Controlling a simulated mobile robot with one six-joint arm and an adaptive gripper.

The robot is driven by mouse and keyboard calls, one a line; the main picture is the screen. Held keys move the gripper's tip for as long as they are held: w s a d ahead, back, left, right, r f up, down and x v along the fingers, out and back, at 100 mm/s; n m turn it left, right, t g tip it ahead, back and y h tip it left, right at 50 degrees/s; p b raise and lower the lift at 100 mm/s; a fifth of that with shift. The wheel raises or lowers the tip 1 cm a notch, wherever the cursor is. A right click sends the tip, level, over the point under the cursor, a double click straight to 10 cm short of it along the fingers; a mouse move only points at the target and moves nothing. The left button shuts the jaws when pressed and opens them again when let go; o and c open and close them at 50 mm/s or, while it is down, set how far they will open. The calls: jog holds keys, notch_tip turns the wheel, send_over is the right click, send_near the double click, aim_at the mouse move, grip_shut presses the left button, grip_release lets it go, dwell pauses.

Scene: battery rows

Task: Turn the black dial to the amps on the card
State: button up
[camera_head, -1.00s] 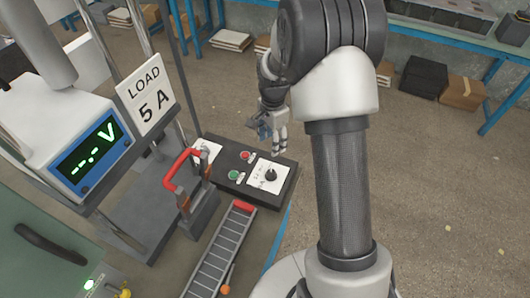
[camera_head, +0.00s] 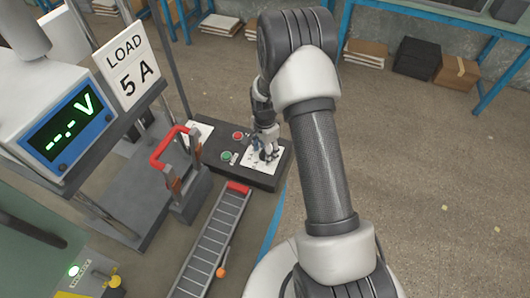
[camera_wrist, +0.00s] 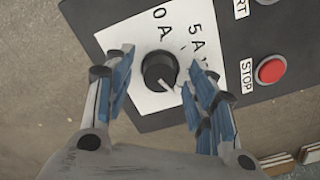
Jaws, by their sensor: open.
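The card (camera_head: 125,65) reads LOAD 5 A and stands at the upper left in the head view. The black dial (camera_wrist: 160,71) sits on a white scale plate (camera_wrist: 118,38) with 0 A and 5 A marks partly visible; other marks are hidden or cut off. Its pale pointer slants toward the lower right in the wrist view. My gripper (camera_wrist: 163,82) is open, with its blue-padded fingers on either side of the dial, apart from it in the picture. In the head view my gripper (camera_head: 266,152) hides most of the dial.
The dark control box (camera_head: 262,181) also bears a red STOP button (camera_wrist: 271,69) and a green button (camera_head: 226,156). A red-handled lever (camera_head: 170,147) stands to its left. The meter (camera_head: 62,130) shows dashes and V.

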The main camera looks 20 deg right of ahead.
jog(key=shift+f, duration=0.2)
jog(key=c, duration=1.1)
